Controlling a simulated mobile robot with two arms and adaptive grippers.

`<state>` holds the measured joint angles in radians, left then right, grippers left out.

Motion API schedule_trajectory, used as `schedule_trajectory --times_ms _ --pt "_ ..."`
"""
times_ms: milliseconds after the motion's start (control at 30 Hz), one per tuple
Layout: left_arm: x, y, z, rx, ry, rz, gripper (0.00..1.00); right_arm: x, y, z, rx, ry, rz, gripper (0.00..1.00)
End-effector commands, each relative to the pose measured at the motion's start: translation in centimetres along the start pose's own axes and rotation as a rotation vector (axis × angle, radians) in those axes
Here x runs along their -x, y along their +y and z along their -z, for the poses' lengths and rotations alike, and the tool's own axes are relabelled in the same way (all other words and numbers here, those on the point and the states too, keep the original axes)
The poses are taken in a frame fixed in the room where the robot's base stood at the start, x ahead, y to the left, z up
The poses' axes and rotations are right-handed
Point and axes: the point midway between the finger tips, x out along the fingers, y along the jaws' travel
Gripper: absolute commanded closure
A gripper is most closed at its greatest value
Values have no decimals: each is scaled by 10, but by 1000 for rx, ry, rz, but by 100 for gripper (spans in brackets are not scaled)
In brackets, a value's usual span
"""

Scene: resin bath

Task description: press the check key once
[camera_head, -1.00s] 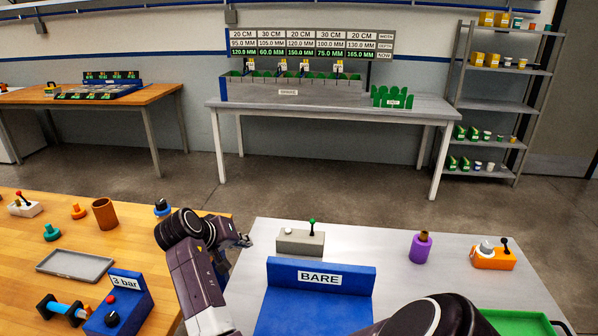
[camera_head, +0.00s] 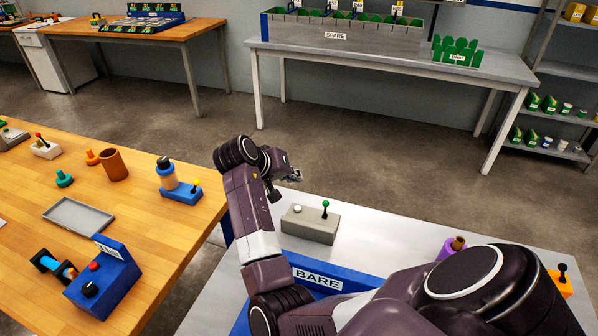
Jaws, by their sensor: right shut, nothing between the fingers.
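A grey box (camera_head: 310,225) stands on the light metal table behind the blue BARE block. It has a round whitish button (camera_head: 297,209) at its left and a lever with a green ball (camera_head: 325,206) at its right. No label marks it as the check key. My right gripper (camera_head: 296,177) is shut and empty. It appears behind the grey box's left end in the picture, apart from the button; its height is unclear. My left gripper is not in view.
The blue BARE block (camera_head: 318,278) is partly hidden by my right arm. A purple holder (camera_head: 446,250) stands to the right. The wooden table (camera_head: 130,220) at left carries a blue 3 bar box (camera_head: 104,285), a grey tray (camera_head: 78,216) and a brown cup (camera_head: 113,165).

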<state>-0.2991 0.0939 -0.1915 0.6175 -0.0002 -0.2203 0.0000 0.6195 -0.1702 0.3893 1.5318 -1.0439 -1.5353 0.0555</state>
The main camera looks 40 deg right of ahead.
Motion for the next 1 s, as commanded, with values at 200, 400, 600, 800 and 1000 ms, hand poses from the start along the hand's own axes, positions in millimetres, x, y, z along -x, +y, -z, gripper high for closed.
schedule_trajectory --times_ms 200,400,600,800,1000 --pt "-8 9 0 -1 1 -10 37 -6 -4 -4 0 0 0 100" --pt "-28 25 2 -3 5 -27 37 -18 -13 -13 0 0 0 100" --pt "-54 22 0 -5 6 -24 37 -34 -25 -25 -1 0 0 100" --pt "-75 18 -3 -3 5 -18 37 -48 -35 -35 0 0 0 100" --pt "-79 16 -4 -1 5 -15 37 -60 -43 -43 0 0 -1 100"
